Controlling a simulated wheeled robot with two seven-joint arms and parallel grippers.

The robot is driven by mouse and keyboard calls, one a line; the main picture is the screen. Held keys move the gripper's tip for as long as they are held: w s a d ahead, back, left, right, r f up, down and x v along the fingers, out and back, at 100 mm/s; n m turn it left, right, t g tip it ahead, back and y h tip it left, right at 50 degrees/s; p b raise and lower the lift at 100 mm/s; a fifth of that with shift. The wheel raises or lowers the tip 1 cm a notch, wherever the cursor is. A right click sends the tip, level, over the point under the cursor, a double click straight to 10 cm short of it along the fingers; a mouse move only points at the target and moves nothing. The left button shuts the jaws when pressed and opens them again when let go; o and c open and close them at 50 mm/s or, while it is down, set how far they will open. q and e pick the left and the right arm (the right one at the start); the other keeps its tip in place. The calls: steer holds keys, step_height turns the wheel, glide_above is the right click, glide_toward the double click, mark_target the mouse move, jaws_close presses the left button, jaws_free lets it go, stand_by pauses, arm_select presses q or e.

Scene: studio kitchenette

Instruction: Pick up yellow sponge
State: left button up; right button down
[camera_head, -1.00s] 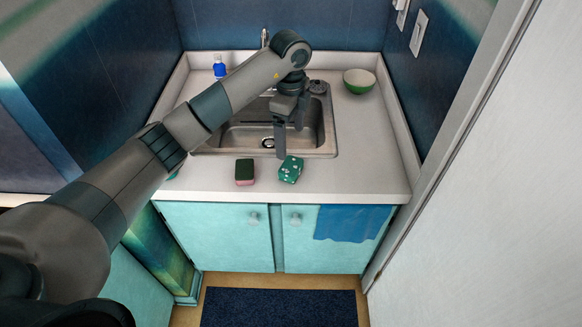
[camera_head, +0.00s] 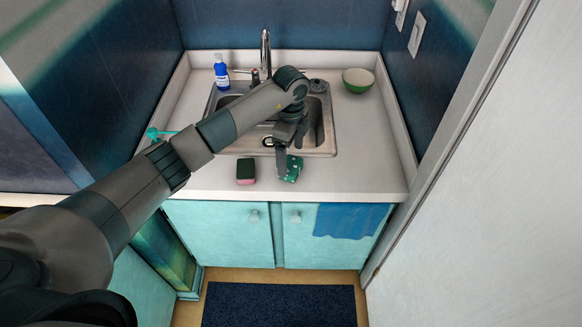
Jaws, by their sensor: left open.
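No plainly yellow sponge shows. A green block with white spots (camera_head: 293,173) lies on the counter in front of the sink, and my gripper partly hides it. A sponge with a dark green top and a pink lower side (camera_head: 246,171) lies to its left. My left gripper (camera_head: 287,160) points down at the spotted block, with one finger overlapping its left side. It is open; I cannot tell whether it touches the block. My right gripper is not in view.
Behind is a steel sink (camera_head: 240,142) with a tall faucet (camera_head: 265,52). A blue bottle (camera_head: 221,72) stands back left, a green bowl (camera_head: 358,80) back right. A teal item (camera_head: 153,133) is at the left edge. The counter's right front (camera_head: 365,170) is clear.

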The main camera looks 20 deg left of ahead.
mark_target(291, 165)
arm_select(q)
step_height(291, 165, down, 3)
steer(key=shift+s+f+p, duration=0.1)
steer(key=shift+p, duration=0.65)
steer(key=shift+f, duration=0.6)
steer(key=c, duration=1.2)
steer(key=shift+r, duration=0.15)
